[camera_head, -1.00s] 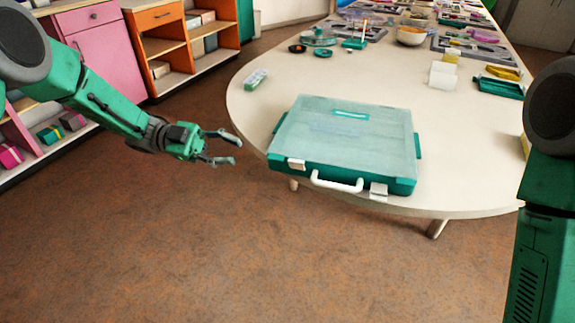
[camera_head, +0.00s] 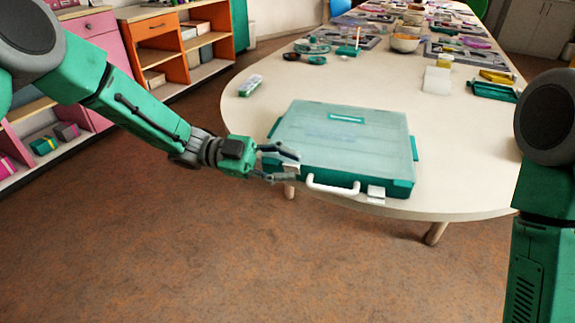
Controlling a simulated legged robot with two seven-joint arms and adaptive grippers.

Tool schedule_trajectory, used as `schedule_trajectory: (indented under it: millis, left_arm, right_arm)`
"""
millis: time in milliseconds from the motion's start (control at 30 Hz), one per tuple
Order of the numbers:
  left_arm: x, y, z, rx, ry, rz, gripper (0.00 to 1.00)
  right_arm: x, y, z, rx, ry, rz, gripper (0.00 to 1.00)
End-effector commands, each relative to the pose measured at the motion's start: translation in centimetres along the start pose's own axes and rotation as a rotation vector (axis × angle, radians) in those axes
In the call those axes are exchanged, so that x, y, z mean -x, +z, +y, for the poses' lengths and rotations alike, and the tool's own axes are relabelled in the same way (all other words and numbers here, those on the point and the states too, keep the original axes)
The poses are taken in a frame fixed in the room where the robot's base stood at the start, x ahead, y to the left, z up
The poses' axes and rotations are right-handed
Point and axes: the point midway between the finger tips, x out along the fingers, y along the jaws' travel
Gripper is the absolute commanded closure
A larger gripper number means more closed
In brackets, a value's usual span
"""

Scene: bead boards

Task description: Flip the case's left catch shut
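The case (camera_head: 345,139) is teal with a translucent lid and lies flat near the front edge of the table, its lid down. Its white handle (camera_head: 333,188) and white right catch (camera_head: 376,194) are on the front side. The white left catch (camera_head: 292,168) is mostly hidden behind my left gripper (camera_head: 285,165). This gripper is at the case's front left corner, its fingers apart with nothing seen between them. I cannot tell whether a finger touches the catch. My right gripper is out of view; only part of my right arm shows at the right edge.
The cream table (camera_head: 464,180) has free room right of the case. A small green and white box (camera_head: 250,85) lies behind it to the left. White blocks (camera_head: 436,80), a green tray (camera_head: 492,91) and a bowl (camera_head: 404,43) stand farther back. Shelves are at the left.

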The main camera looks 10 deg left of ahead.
Motion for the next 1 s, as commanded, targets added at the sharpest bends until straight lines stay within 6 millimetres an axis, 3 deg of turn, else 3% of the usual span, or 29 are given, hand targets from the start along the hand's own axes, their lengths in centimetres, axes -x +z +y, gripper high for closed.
schedule_trajectory:
  millis: [133,167,200,233,467,700,967,1000]
  left_arm:
    - [0.0,0.0,0.0,0.000,0.000,0.000,0.76]
    - [0.0,0.0,0.0,0.000,0.000,0.000,0.83]
    - [0.0,0.0,0.0,0.000,0.000,0.000,0.97]
    - [0.0,0.0,0.0,0.000,0.000,0.000,1.00]
    - [0.0,0.0,0.1,0.002,0.001,0.000,1.00]
    - [0.0,-0.1,-0.4,0.118,0.005,-0.002,1.00]
    - [0.0,0.1,-0.3,0.130,0.003,0.000,1.00]
    - [0.0,0.1,-0.3,0.130,0.003,0.000,0.83]
  right_arm:
    - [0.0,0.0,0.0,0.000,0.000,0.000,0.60]
    - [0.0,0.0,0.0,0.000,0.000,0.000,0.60]
    - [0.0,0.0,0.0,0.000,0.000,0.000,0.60]
    - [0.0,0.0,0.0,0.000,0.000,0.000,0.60]
    - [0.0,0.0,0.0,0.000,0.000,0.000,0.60]
    - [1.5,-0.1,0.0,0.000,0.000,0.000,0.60]
    - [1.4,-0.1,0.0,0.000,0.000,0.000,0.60]
    - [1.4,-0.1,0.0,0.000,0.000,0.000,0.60]
